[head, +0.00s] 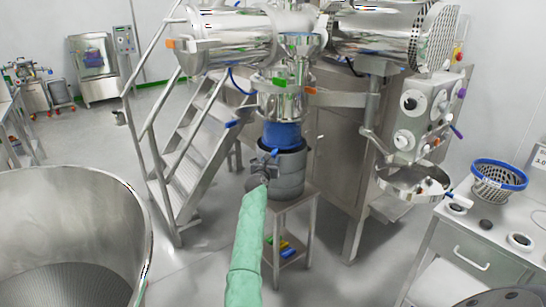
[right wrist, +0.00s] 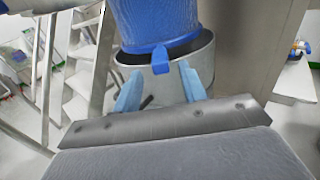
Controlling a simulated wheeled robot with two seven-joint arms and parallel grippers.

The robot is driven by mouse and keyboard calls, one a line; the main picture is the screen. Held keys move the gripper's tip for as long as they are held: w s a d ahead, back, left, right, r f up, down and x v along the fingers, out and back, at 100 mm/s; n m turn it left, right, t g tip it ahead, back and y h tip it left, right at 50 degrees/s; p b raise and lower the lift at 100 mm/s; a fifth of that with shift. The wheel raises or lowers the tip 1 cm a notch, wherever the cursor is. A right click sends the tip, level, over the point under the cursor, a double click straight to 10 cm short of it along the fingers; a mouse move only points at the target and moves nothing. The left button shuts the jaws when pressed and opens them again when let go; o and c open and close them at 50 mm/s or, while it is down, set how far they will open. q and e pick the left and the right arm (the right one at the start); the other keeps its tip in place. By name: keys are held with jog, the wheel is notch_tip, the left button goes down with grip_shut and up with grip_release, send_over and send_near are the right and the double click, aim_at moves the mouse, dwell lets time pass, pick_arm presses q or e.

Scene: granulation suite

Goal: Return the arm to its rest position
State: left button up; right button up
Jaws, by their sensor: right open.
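My right arm (head: 246,243) wears a green sleeve and reaches forward from the bottom middle of the head view. Its gripper (head: 262,164) is in front of a grey metal drum (head: 290,178) on a small steel stand. In the right wrist view the two light blue fingers of the gripper (right wrist: 158,90) are spread apart with nothing held between them. The rim of the drum (right wrist: 203,62) lies just beyond the fingers, with a blue sleeve (right wrist: 155,22) and blue clip (right wrist: 160,60) above it. I cannot tell whether the fingers touch the drum. My left gripper is not in view.
A large steel bowl (head: 135,205) fills the left front. Metal stairs (head: 190,150) rise behind. A steel stand (head: 307,205) holds the drum. At right are a control panel (head: 418,113), a blue-rimmed basket (head: 497,182) and a white counter (head: 480,235). Open floor lies between bowl and stand.

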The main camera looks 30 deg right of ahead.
jog(key=shift+v, duration=0.95)
jog(key=shift+f, duration=0.1)
